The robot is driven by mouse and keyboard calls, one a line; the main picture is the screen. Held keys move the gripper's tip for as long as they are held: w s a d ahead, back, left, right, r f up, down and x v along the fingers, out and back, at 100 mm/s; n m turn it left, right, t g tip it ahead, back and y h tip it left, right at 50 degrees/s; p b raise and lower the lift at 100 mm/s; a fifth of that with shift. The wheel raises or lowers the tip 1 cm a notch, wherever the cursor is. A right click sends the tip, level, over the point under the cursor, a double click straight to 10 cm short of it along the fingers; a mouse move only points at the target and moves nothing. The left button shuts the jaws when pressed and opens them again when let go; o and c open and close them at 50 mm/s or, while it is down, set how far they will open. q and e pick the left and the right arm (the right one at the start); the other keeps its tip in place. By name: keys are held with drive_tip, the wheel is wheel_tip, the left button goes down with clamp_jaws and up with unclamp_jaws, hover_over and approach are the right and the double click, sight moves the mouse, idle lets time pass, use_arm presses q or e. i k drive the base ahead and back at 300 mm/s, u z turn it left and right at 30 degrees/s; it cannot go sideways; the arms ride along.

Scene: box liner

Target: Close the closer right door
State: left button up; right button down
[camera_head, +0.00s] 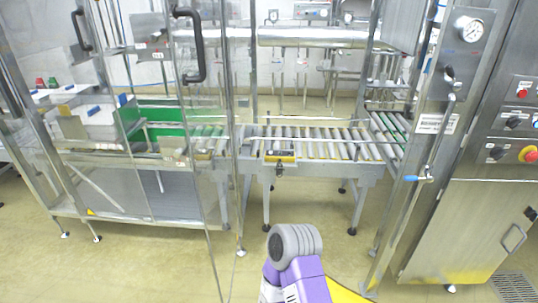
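A clear door panel with a metal frame and a black bar handle (190,45) stands at the left of the middle. Its lower edge reaches down near the floor at the centre left. A second black bar handle (81,29) shows farther left, on another clear panel. Which of these is the closer right door, and how far it stands open, I cannot tell for certain. A purple and grey arm link of mine comes up from the bottom centre, apart from the panels. Neither of my grippers is in view.
A roller conveyor (320,145) runs behind the panels, with a green belt section to its left. A steel cabinet (470,230) with a gauge, a blue-handled valve and red buttons stands at the right. Yellow floor (180,265) is clear in front.

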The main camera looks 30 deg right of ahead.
sight(216, 189)
drive_tip(key=z, duration=0.75)
drive_tip(key=i, duration=1)
drive_tip(key=u, duration=0.5)
drive_tip(key=k, duration=0.9)
drive_tip(key=z, duration=0.25)
